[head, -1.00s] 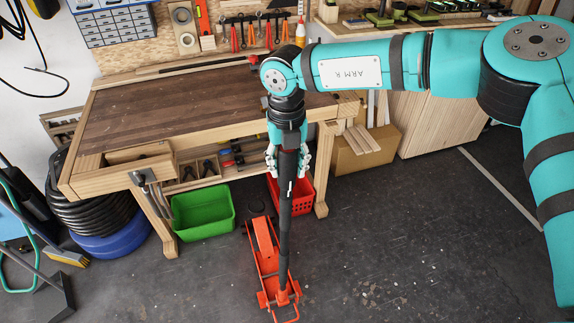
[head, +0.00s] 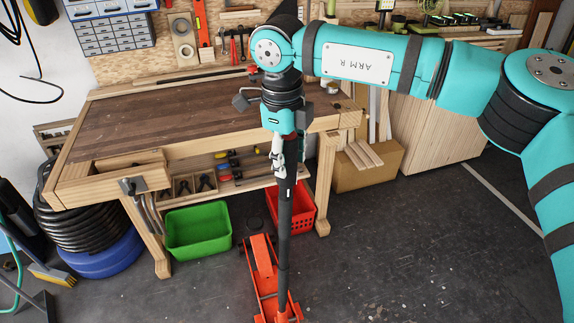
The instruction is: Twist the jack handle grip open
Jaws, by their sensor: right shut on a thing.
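A red floor jack (head: 266,285) sits on the dark floor in front of the workbench. Its long black handle (head: 284,235) rises nearly upright from the jack's near end. My right gripper (head: 284,160) points down at the top of the handle and is shut on the grip there. The grip is mostly hidden by the fingers and wrist; a small dark red part shows beside the fingers. My left gripper is not in view.
The wooden workbench (head: 180,115) stands just behind the handle. A green bin (head: 198,230) and a red crate (head: 303,219) stand on the floor under its front edge. A cardboard box (head: 365,170) is to the right. Floor at the right is clear.

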